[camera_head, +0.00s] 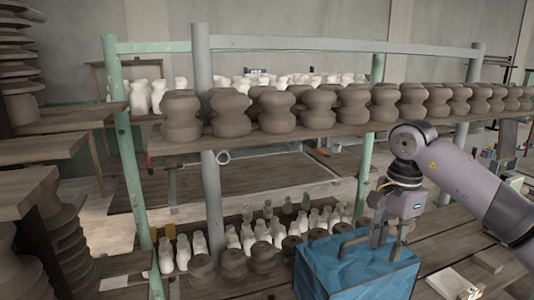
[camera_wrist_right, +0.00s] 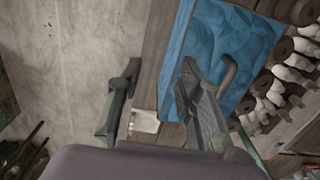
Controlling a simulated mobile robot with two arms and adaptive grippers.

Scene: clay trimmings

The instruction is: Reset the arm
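My right gripper (camera_head: 388,247) points down over the right part of a blue box-shaped container (camera_head: 340,278) with a crinkled surface. A bent brown handle (camera_head: 350,239) rises from its top. In the right wrist view the two fingers of the gripper (camera_wrist_right: 158,68) are apart with nothing between them. The blue container (camera_wrist_right: 225,45) and its handle (camera_wrist_right: 229,75) lie to the right there, with the handle just outside the right finger. Whether that finger touches the container or handle I cannot tell. My left gripper is not in view.
A shelf rack (camera_head: 210,150) with green and grey posts holds rows of brown clay pots (camera_head: 277,112) and white bottles (camera_head: 158,95). Stacked clay pieces (camera_head: 15,70) stand at far left. A pale block (camera_head: 455,283) lies on the wooden bench (camera_head: 435,250) at right.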

